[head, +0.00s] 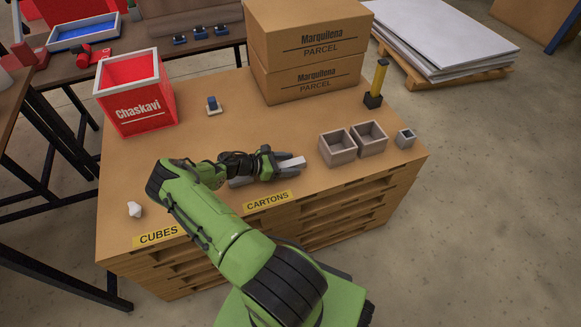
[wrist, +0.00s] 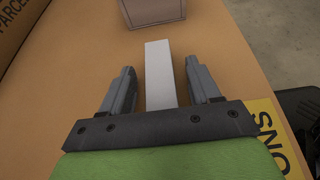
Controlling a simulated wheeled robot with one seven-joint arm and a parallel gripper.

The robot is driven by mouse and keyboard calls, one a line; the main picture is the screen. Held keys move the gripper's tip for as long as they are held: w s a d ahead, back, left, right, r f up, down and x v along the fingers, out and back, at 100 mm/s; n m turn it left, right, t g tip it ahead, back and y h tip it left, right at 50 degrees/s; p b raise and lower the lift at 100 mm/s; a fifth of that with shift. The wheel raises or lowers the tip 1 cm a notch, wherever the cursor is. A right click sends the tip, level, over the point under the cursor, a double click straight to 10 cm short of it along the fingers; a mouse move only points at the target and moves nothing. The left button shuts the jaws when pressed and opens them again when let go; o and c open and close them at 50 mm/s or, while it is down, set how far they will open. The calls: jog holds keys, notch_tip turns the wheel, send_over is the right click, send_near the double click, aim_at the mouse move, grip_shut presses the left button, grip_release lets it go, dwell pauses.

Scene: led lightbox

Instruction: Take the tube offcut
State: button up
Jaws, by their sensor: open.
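A pale grey straight bar, which looks like the tube offcut (wrist: 162,70), lies between the fingers of my gripper (wrist: 160,66) in the wrist view. A gap shows on each side of the bar, so the fingers are open around it and not touching it. Its near end is hidden behind the gripper's dark crossbar. In the head view the offcut (head: 294,163) shows at my gripper (head: 287,162), low over the front of the wooden bench top. Whether the bar is hollow cannot be told.
Two grey open boxes (head: 337,149) (head: 370,138) stand just right of my gripper; a smaller grey one (head: 406,138) is farther right. Stacked parcels (head: 306,50) and a red bin (head: 136,95) stand behind. A white lump (head: 134,209) lies front left.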

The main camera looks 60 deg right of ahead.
jog(key=shift+r, duration=0.1)
jog(key=c, duration=1.1)
